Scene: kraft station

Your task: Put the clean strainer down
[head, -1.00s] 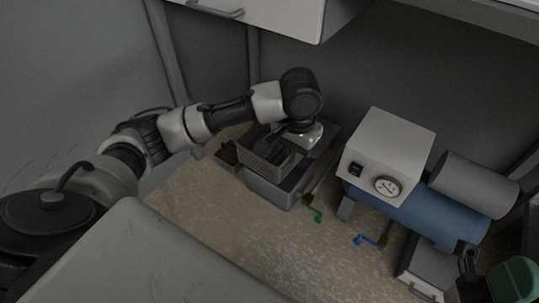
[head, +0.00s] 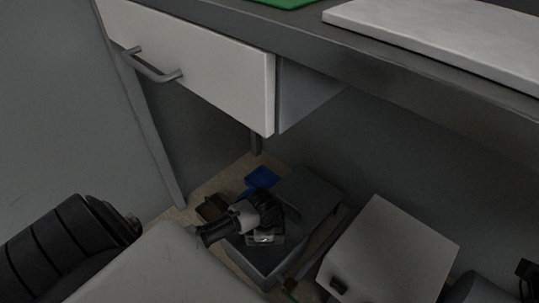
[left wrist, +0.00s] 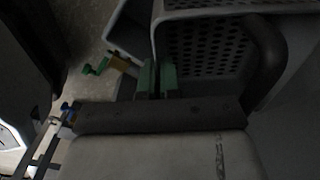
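The strainer (left wrist: 200,45) is a grey basket with rows of round holes, seen close up in the left wrist view. It sits at a grey tub (head: 245,263) on the floor; whether it rests fully on the tub's bottom I cannot tell. My left gripper (left wrist: 155,80) has its two green fingertips close together, one on each side of the strainer's wall, and appears shut on it. In the head view my left gripper (head: 263,238) is over the tub and hides the strainer. My right gripper is not clearly in view.
A white drawer (head: 200,65) with a bar handle overhangs the tub under the worktop (head: 430,65). A blue item (head: 262,178) and a brown box (head: 212,208) lie beside the tub. A white box-shaped machine (head: 390,255) stands close on the right.

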